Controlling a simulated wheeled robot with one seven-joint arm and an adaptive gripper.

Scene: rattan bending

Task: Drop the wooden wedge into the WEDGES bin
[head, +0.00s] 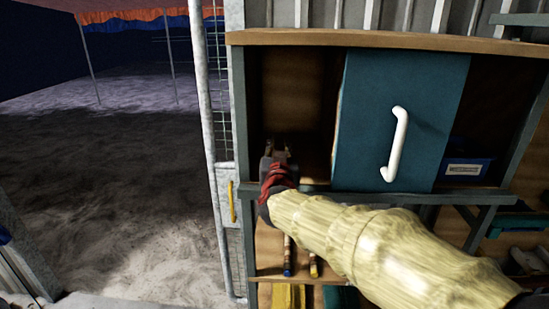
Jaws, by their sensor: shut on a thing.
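My gripper (278,150) is at the dark left opening of a wooden cabinet, seen from behind at the end of my straw-coloured sleeved arm. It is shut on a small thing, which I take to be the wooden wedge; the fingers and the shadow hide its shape. A blue bin (467,167) with a pale label stands in the right opening of the cabinet, partly behind the door's edge. Its label is too small to read, so I cannot tell whether it is the WEDGES bin.
A teal door panel (365,120) with a white handle (395,145) covers the cabinet's middle, between gripper and blue bin. A wooden top (400,42) runs above. Tools (289,262) hang below the shelf. A metal post (207,130) stands left; open ground lies beyond.

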